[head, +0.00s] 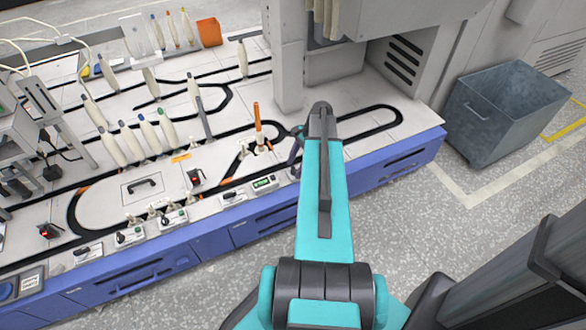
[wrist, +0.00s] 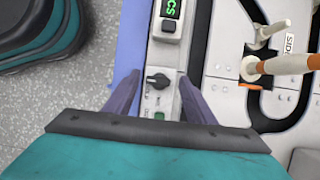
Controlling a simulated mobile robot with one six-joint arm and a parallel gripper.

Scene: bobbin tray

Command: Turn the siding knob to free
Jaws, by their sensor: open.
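The black knob (wrist: 158,81) sits on a narrow light control plate in the wrist view. Its grip lies roughly crosswise in the picture. Small markings beside it are too small to read. My gripper (wrist: 159,77) is open, with one dark finger on each side of the knob; I cannot tell whether either touches it. In the head view my gripper (head: 297,150) is over the front edge of the bench, partly behind my arm, and this knob is not clearly visible there. A partly cut label reading "SID" (wrist: 290,42) is on the deck to the right.
A box with a green display (head: 265,183) is beside the knob and also shows in the wrist view (wrist: 170,10). An orange-and-white bobbin (head: 257,118) stands on the track nearby. Other knob plates (head: 232,196) line the front edge. A grey bin (head: 508,108) stands right.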

